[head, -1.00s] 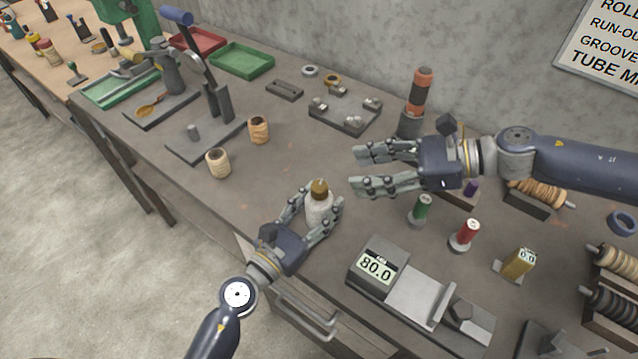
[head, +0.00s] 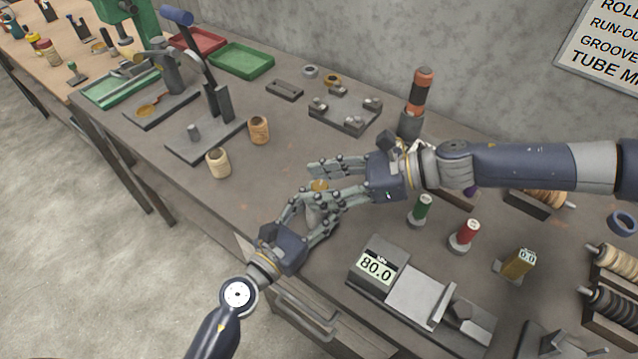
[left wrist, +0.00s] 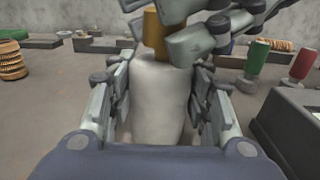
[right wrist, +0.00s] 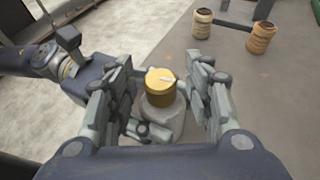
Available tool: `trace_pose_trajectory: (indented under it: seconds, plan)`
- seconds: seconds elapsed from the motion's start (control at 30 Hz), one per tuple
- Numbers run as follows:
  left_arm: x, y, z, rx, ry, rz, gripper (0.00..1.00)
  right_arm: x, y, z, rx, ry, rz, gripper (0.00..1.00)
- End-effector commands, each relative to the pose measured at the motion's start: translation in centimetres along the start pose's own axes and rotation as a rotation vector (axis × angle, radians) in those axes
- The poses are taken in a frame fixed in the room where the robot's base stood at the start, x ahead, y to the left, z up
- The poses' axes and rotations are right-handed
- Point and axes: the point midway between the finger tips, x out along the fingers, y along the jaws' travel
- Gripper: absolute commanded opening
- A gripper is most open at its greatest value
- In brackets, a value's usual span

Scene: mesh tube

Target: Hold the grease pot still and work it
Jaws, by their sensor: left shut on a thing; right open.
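The grease pot (left wrist: 158,90) is a white rounded body with a brass cap (right wrist: 161,86) on top. It stands upright near the bench's front edge. My left gripper (left wrist: 160,105) is shut around its white body, a finger on each side. My right gripper (right wrist: 160,92) is open, with its fingers on either side of the brass cap and a gap showing at each side.
Two tan spools (head: 218,163) (head: 259,130) stand left of the pot. A scale reading 80.0 (head: 376,266) sits to the right, with green (head: 421,210) and red (head: 464,235) cylinders behind it. A lever press (head: 205,135) stands at the back left. Bare bench lies behind the pot.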

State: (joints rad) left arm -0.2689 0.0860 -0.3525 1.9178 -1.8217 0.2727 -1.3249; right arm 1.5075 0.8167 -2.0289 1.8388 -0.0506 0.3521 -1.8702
Motion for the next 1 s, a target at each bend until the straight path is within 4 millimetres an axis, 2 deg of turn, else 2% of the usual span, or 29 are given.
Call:
trace_pose_trajectory:
  seconds: [0.13,0.4,0.47,0.6,1.0]
  plan:
    - [-0.01,0.06,-0.03,0.0,0.001,0.001,0.13,0.81,-0.02,-0.06,0.001,0.001,-0.001,0.47]
    - [-0.01,0.07,-0.04,0.001,0.001,0.002,0.13,0.89,-0.03,-0.05,0.001,0.001,-0.002,0.47]
    - [-0.01,0.07,-0.04,0.001,0.001,0.002,0.13,0.89,-0.03,-0.04,0.001,0.001,-0.002,0.36]
    - [-0.01,0.06,-0.04,0.001,0.001,0.001,0.13,0.88,-0.03,-0.03,0.001,0.001,-0.001,0.04]
    - [-0.01,0.04,-0.04,0.001,0.001,0.001,0.13,0.95,0.1,-0.07,0.016,0.001,-0.034,0.02]
